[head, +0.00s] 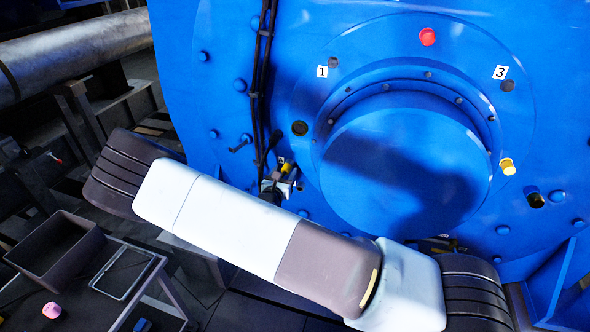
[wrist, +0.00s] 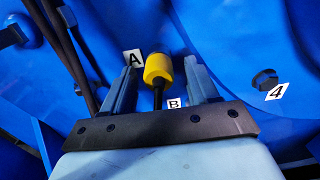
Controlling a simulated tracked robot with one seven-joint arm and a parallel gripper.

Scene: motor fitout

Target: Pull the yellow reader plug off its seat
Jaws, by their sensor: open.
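In the head view the plug (head: 288,167) is small, beside my gripper (head: 279,182), partly hidden.
The blue motor housing (head: 400,160) fills the background. Dark cables (head: 260,80) run down its left side. A second yellow plug (head: 507,166) and a red plug (head: 428,36) sit on the motor face. A bin (head: 55,245) and a pink object (head: 51,310) are lower left.

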